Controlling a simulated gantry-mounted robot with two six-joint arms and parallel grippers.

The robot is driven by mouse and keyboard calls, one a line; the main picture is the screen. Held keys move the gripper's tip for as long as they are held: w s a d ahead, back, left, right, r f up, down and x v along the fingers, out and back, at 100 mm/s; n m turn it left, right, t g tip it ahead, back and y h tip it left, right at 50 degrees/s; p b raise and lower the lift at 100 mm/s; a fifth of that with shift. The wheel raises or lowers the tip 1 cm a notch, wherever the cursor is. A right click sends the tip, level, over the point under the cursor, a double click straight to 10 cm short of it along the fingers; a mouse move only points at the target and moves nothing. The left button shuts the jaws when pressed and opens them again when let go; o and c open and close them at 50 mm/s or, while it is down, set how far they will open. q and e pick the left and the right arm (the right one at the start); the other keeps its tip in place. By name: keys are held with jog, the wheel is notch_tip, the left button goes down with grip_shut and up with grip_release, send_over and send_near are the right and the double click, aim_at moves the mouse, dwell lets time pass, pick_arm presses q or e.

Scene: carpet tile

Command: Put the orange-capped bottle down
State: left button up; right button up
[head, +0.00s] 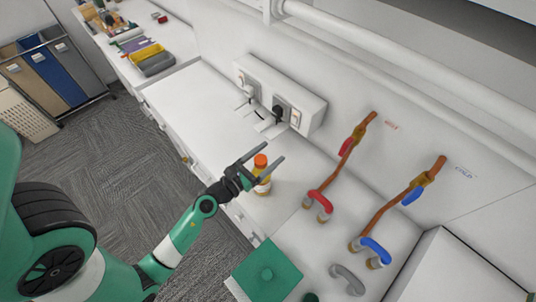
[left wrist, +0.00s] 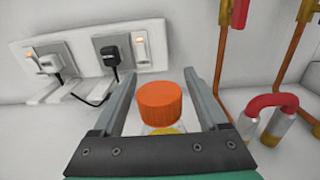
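The orange-capped bottle (head: 262,186) stands upright on the white counter, near its front edge. Its orange cap (left wrist: 160,101) shows between my fingers in the left wrist view, with a little yellow below it. My left gripper (head: 275,151) is open around the bottle. In the left wrist view a gap shows between the cap and each finger. The lower part of the bottle is hidden in the left wrist view. My right gripper does not show in either view.
A socket panel (head: 310,106) with two plugs and cables is on the wall behind. Red-handled (head: 319,200) and blue-handled (head: 375,250) pipes stand to the right. The counter (head: 195,95) left of the bottle is clear.

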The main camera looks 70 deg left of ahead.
pick_arm(q)
jog(key=shift+r, duration=0.3)
jog(key=b+v, duration=0.5)
jog(key=v, duration=0.7)
jog(key=shift+f, duration=0.1)
